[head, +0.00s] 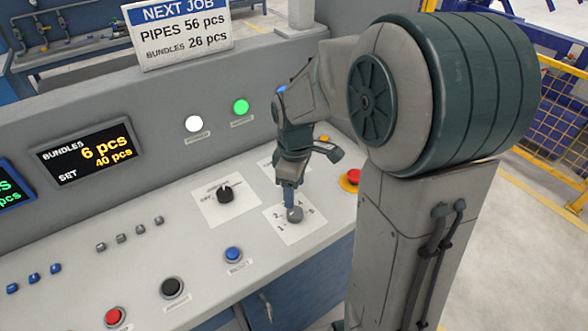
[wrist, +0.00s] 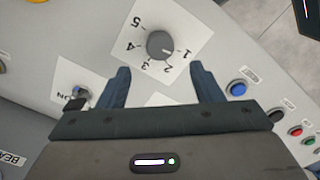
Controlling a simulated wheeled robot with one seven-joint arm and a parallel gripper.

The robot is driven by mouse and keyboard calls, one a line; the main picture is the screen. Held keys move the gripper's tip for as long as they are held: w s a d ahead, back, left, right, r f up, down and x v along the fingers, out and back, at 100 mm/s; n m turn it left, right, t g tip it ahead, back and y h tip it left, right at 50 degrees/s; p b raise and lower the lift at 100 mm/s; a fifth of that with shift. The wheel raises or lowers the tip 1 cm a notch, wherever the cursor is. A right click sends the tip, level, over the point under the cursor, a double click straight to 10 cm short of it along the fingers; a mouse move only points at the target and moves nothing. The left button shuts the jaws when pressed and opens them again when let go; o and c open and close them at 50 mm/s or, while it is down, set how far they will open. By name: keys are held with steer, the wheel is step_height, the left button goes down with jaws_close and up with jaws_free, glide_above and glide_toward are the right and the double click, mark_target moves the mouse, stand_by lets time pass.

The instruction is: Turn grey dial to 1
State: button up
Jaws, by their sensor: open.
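The grey dial (wrist: 160,45) is a round knob on a white card (wrist: 190,25) numbered 1 to 5, and it also shows in the head view (head: 295,215) on the sloping console. In the wrist view its small pale mark appears to face the side of the number 1, though the exact setting is hard to read. My gripper (wrist: 160,67) is open, with its two blue fingers apart and nothing between them. The dial lies just beyond the fingertips in that view. In the head view my gripper (head: 289,195) is right above the dial, and contact cannot be told.
A black selector knob (head: 226,194) sits left of the dial, a blue button (head: 233,255) in front, and a red emergency button (head: 352,177) to the right. Black (head: 173,287) and red (head: 115,316) buttons lie further left. The console's upright panel (head: 150,130) stands behind.

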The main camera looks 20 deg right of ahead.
step_height(320, 180, up, 6)
steer(key=shift+r, duration=0.1)
stand_by(0.5)
steer(key=s+m+t, duration=0.3)
steer(key=s+m, duration=0.8)
steer(key=s, duration=0.3)
steer(key=shift+s+r, duration=0.25)
steer(key=shift+r, duration=0.05)
steer(key=c, duration=0.5)
steer(key=shift+a, duration=0.1)
